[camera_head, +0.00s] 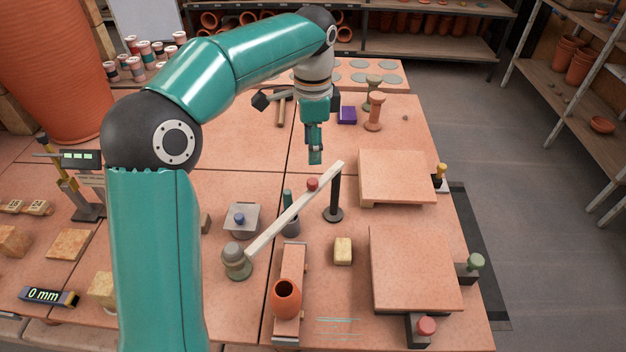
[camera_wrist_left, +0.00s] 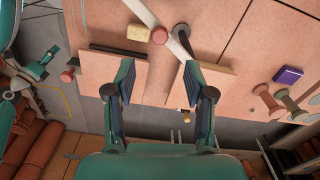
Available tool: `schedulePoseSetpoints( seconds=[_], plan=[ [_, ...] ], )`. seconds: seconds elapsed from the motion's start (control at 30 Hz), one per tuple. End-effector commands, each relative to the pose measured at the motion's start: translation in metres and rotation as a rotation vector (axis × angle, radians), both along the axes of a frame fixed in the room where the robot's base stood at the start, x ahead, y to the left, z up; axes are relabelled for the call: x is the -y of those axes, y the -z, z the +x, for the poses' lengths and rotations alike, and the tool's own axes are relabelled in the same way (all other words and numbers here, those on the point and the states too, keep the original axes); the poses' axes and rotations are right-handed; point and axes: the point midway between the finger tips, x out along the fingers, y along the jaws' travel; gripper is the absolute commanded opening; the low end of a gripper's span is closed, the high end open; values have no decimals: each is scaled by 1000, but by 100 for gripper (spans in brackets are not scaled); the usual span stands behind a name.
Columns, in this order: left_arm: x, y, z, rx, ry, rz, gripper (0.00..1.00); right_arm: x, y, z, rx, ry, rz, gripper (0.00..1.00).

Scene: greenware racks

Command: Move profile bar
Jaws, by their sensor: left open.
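The profile bar is a long pale bar (camera_head: 280,222) lying diagonally across the worktable. Its near-left end is at a greenish round stand (camera_head: 236,262) and its far end at a dark post (camera_head: 334,195). A red knob (camera_head: 312,184) sits on it. The bar also shows at the top of the left wrist view (camera_wrist_left: 146,14). My left gripper (camera_head: 315,155) is open and empty, beyond the far end of the bar; its fingers (camera_wrist_left: 158,88) are apart with no bar between them. What appears to be my right gripper (camera_wrist_left: 38,66) shows at the left of the wrist view; its jaws are unclear.
Two raised clay slabs (camera_head: 398,178) (camera_head: 415,268) stand to the right, with knobbed clamps at their edges. A small yellow block (camera_head: 343,250), a terracotta cup (camera_head: 287,297) and a grey scale-like stand (camera_head: 240,220) are near the bar. A purple box (camera_head: 347,115) lies beyond.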

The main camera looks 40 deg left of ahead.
Motion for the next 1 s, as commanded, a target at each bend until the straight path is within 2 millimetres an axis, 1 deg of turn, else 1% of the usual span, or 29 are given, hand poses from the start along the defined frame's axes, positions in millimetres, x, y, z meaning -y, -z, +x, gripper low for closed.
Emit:
schedulePoseSetpoints(
  seconds=[0.03, 0.2, 0.3, 0.43, 0.6, 0.9, 0.93, 1.0],
  plan=[
    [0, 13, -1, -4, 0, 0, 54, 0, 3, 0, 0, 0, 0, 87],
    [1, 49, -1, -5, 1, 0, 54, 0, 6, 0, 0, 0, 0, 87],
    [1, 67, -1, -5, 1, 0, 54, 0, 6, 0, 0, 0, 0, 87],
    [1, 85, 0, -1, 2, 0, 54, 0, 6, 0, 0, 0, 0, 87],
    [1, 97, 0, -1, 2, 1, 54, 0, 7, 0, 0, 0, 0, 87],
    [1, 99, 0, 0, 2, 0, 54, 0, 7, 0, 0, 0, 0, 87],
    [1, 99, 0, 0, 2, 0, 52, 0, 7, 0, 0, 0, 0, 87],
    [1, 99, 0, 0, 2, 0, 40, 0, 7, 0, 0, 0, 0, 87]
  ],
)
